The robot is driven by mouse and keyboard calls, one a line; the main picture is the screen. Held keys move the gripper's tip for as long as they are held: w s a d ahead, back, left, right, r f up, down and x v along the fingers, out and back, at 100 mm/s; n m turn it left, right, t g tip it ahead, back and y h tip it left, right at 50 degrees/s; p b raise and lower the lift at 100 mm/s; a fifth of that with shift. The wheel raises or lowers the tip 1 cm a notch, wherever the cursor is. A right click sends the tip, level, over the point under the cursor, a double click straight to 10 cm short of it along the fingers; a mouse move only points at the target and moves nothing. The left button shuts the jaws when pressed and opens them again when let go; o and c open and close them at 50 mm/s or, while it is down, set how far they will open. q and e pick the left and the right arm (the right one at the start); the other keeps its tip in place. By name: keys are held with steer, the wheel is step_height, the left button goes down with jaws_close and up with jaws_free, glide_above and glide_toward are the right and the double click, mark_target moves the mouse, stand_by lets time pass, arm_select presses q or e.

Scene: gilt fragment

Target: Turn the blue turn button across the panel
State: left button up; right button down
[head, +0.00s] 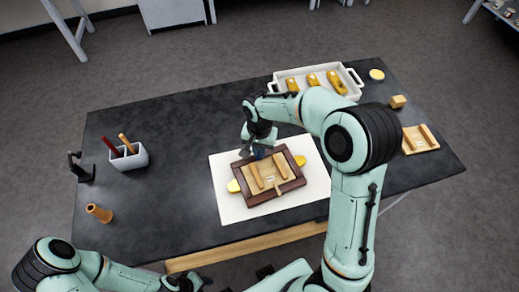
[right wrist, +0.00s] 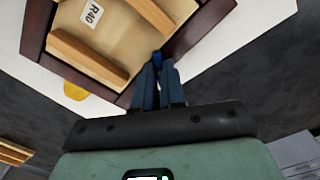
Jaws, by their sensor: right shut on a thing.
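A light wood panel (head: 267,178) with two raised bars sits in a dark brown frame (head: 291,186) on a white sheet (head: 231,208). In the right wrist view the panel (right wrist: 115,50) carries a label reading "R40". The blue turn button (right wrist: 157,57) is at the frame's edge, mostly hidden between my fingers; its angle cannot be told. My right gripper (right wrist: 158,70) is shut on it. In the head view my right gripper (head: 260,152) is at the frame's far edge. My left gripper (head: 184,284) is low at the bottom edge, its jaws unclear.
Yellow pieces (head: 234,186) stick out at the frame's sides. A white tray (head: 349,94) with several yellow items stands behind. A wooden block (head: 398,102) and another small panel (head: 420,139) lie right.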

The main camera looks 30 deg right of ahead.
arm_select(q)
steer(key=shift+s+f, duration=0.1)
steer(key=shift+f, duration=0.05)
arm_select(e)
steer(key=n, duration=0.6)
stand_by(0.4)
steer(key=c, duration=1.2)
jaws_free()
arm_select(q)
steer(key=shift+w+r+p, duration=0.55)
steer(key=shift+w+r, duration=0.15)
steer(key=shift+r, duration=0.15)
arm_select(e)
step_height(320, 180, up, 14)
steer(key=shift+f, duration=0.25)
